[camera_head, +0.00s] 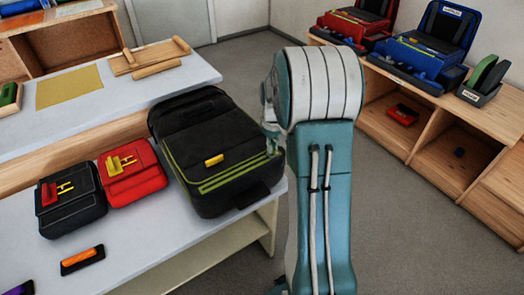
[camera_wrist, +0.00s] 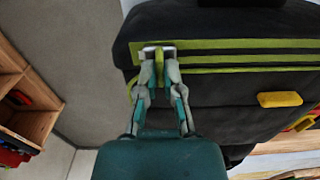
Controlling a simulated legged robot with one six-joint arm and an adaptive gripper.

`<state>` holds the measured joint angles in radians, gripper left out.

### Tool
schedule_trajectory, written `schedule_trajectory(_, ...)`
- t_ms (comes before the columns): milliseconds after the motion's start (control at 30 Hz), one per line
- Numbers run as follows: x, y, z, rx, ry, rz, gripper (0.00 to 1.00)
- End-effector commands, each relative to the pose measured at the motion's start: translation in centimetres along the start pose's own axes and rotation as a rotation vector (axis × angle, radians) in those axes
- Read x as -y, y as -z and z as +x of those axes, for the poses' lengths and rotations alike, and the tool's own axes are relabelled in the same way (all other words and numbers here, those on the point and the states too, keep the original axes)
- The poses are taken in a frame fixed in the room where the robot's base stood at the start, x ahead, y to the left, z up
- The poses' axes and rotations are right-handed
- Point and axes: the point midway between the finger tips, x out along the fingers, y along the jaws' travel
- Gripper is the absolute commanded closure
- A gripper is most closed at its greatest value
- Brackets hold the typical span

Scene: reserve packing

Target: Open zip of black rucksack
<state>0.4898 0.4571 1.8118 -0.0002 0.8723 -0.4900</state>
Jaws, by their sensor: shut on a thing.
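The black rucksack (camera_head: 203,138) lies on the white table, with yellow-green zip bands along its front end. It also fills much of the wrist view (camera_wrist: 225,88). My gripper (camera_wrist: 159,68) is at one end of these bands, its fingers shut on a small yellow-green zip pull (camera_wrist: 159,62) beside a pale metal piece. In the head view my gripper (camera_head: 272,143) shows only in part at the rucksack's right edge, and my arm hides some of it. I cannot tell whether the zip is parted. A yellow tab (camera_wrist: 279,99) sits on the rucksack, apart from my gripper.
A red bag (camera_head: 133,183) and a smaller black bag (camera_head: 72,215) lie left of the rucksack. An orange and black object (camera_head: 82,260) lies in front. Wooden shelves (camera_head: 440,125) bearing red and blue cases stand right. The floor between is clear.

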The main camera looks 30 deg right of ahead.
Motion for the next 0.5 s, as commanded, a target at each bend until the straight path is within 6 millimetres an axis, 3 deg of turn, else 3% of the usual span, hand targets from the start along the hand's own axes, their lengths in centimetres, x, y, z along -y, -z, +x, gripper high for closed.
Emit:
schedule_trajectory(367,-0.22,-0.05,0.13,0.003,0.001,0.0,1.0)
schedule_trajectory(400,-0.21,-0.05,0.13,0.003,0.001,0.0,0.78)
schedule_trajectory(433,-0.21,-0.05,0.13,0.003,0.002,0.0,0.64)
schedule_trajectory(467,-0.2,-0.04,0.13,0.003,0.001,0.0,0.56)
schedule_trajectory(500,-0.2,-0.04,0.11,0.002,0.001,0.0,0.56)
